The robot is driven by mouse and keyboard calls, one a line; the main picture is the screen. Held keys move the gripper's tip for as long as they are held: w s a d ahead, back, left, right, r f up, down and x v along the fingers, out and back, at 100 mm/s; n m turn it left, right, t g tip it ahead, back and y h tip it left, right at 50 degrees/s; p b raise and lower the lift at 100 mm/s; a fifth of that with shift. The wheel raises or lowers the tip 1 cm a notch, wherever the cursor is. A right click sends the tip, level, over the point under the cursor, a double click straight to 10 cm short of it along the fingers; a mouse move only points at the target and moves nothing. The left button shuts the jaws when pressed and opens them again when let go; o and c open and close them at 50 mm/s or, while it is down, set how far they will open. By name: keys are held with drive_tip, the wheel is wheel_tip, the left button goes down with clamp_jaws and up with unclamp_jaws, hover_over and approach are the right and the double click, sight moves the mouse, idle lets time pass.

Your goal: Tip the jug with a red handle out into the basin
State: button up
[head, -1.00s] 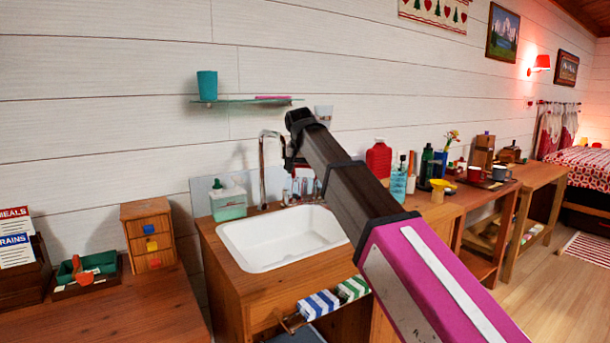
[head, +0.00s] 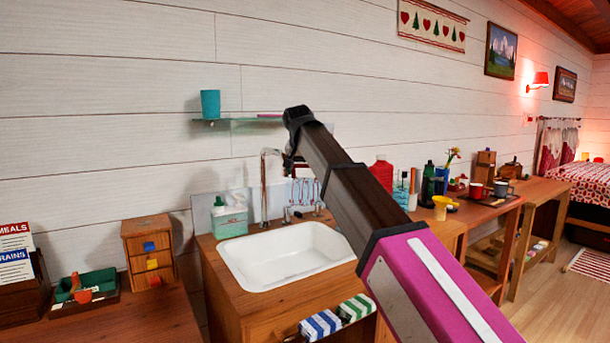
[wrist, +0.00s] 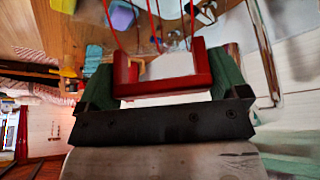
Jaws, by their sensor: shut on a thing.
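The jug's red handle (wrist: 206,76) shows in the wrist view between the two dark green fingers of my gripper (wrist: 163,72), which is shut on it. Thin red lines run up from the handle; I cannot clearly make out the jug's body or its tilt. In the head view my gripper (head: 291,164) is behind the basin, near the tap, and mostly hidden by my arm. The white basin (head: 285,282) is set in a wooden washstand in front of the wall. Its right rim lies close to my arm in the picture.
A curved metal tap (head: 264,185) rises behind the basin, with a soap dispenser (head: 229,215) to its left. A glass shelf with a teal cup (head: 210,103) hangs above. Striped towels (head: 322,323) hang in front. Bottles and a yellow cup (head: 441,206) crowd the counter right.

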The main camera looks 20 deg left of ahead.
drive_tip(key=a+r+h, duration=0.2)
drive_tip(key=r, duration=0.7)
drive_tip(key=a+r+h, duration=0.1)
drive_tip(key=a+r, duration=0.2)
drive_tip(key=r, duration=0.6)
drive_tip(key=shift+s+n+t+h, duration=0.4)
idle(1.5)
drive_tip(key=shift+w+d+y, duration=0.15)
drive_tip(key=shift+d+y, duration=0.75)
drive_tip(key=shift+d, duration=0.2)
